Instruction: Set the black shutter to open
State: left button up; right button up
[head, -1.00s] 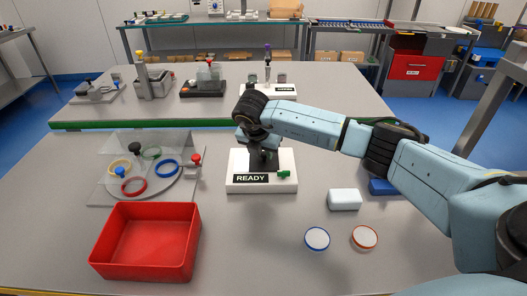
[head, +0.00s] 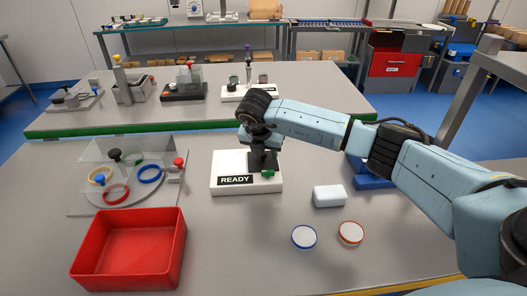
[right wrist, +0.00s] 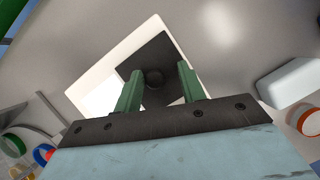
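A round grey turntable unit (head: 130,198) stands at the left in the head view, with clear panels and knobs on it. A blue knob (head: 99,180) and a red knob (head: 178,162) stand on the same unit. My right gripper (head: 261,160) is far from it, pointing down over the white READY box (head: 222,165). In the right wrist view its green fingers (right wrist: 158,72) are apart, above a black square plate (right wrist: 150,55) with a round dark centre. My left gripper is out of view.
Coloured rings lie on the turntable. A red bin (head: 130,250) stands in front of it. A white block (head: 329,196), a blue-rimmed disc (head: 304,237) and an orange-rimmed disc (head: 351,232) lie at the right. The table between bin and discs is clear.

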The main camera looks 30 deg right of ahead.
jog(key=shift+a, duration=0.15)
jog(key=shift+r, duration=0.15)
jog(key=v, duration=1.3)
